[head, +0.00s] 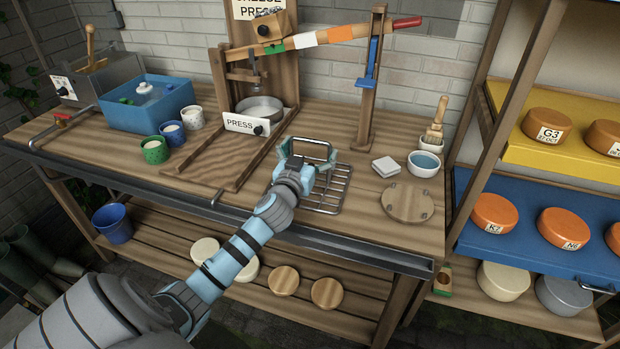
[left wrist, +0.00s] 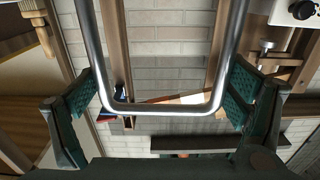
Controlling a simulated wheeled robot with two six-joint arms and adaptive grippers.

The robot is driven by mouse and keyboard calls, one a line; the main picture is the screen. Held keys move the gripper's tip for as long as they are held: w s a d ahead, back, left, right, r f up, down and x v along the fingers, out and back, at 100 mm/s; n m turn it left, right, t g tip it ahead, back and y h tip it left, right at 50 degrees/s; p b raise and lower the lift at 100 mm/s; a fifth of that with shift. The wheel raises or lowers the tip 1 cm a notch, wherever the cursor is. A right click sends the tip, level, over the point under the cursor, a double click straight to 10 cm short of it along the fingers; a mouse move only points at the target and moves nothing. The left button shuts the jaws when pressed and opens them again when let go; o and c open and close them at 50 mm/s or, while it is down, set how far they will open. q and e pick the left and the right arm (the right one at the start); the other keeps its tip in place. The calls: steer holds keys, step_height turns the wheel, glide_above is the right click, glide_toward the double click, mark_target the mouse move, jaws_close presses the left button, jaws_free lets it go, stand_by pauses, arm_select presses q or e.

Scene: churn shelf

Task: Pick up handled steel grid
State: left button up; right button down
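The handled steel grid (head: 334,194) lies on the wooden bench, right of the press board. Its upright loop handle (head: 312,140) rises at its far left end, and my left gripper (head: 306,158) is over it. In the left wrist view, the bright steel handle (left wrist: 160,108) hangs as a U between the two green finger pads of my left gripper (left wrist: 162,92). The gripper partly hides the grid in the head view. My right gripper is not in view.
The cheese press (head: 262,60) with its long lever stands behind. A white square block (head: 386,167), a blue-filled bowl (head: 424,164) and a round wooden board (head: 408,203) lie to the right. Cups and a blue basin (head: 148,112) are at left. A cheese shelf stands far right.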

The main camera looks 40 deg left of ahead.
arm_select(q)
steer(key=c, duration=1)
steer(key=shift+c, duration=0.8)
steer(key=shift+r, duration=0.15)
